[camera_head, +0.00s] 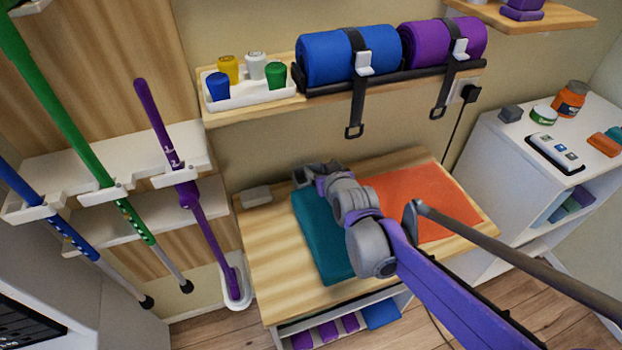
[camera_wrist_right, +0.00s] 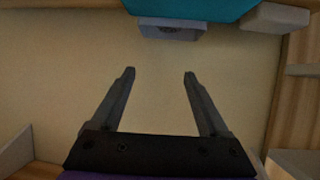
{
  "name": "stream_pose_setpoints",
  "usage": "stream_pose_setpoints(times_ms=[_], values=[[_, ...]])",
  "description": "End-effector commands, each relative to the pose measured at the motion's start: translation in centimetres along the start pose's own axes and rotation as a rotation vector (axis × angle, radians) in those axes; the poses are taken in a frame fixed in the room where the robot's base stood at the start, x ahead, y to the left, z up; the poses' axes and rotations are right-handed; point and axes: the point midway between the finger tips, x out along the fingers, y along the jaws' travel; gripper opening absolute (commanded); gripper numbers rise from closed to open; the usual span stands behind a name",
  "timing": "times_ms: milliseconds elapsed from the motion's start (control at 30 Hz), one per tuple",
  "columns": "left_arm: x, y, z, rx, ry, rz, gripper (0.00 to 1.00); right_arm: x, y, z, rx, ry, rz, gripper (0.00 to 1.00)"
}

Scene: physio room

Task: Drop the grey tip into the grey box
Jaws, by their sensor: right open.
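My right gripper (camera_head: 307,174) is over the back end of the teal mat (camera_head: 318,240) on the wooden table. In the right wrist view its two fingers (camera_wrist_right: 159,75) are apart with nothing between them. A small grey block with a round mark (camera_wrist_right: 172,27) shows there beside the teal mat (camera_wrist_right: 195,8); I cannot tell whether it is the tip or the box. A pale grey box (camera_head: 257,196) lies at the table's back left corner and also shows in the wrist view (camera_wrist_right: 275,17). A pale grey capped piece (camera_head: 256,66) stands in the shelf tray. My left gripper is out of view.
An orange mat (camera_head: 425,200) covers the table's right part. Blue (camera_head: 328,57) and purple (camera_head: 430,46) rolls with hanging straps sit on the shelf above. Coloured poles stand at left. A small grey block (camera_head: 510,113) is on the white cabinet. A dark rod (camera_head: 520,260) crosses the lower right.

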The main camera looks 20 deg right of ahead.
Motion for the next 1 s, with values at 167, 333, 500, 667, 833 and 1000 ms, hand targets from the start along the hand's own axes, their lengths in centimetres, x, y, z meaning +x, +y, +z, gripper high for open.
stream_pose_setpoints(times_ms=[167,333,500,667,833,1000], values=[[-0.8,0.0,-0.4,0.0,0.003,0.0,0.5,-3.4,0.0,-0.1,0.001,0.0,0.0,0.78],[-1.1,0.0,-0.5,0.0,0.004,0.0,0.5,-5.1,0.0,-0.1,0.002,0.0,0.0,0.78],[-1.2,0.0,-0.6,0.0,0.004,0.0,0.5,-5.7,0.0,0.0,0.001,0.0,0.0,0.78],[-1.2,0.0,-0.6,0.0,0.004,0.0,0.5,-5.7,0.0,0.0,0.001,0.0,0.0,0.78],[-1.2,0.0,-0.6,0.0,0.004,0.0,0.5,-5.7,0.0,0.0,0.001,0.0,0.0,0.78],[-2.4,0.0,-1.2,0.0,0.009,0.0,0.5,-7.7,-1.0,0.4,-0.006,-0.058,-0.02,0.78]])
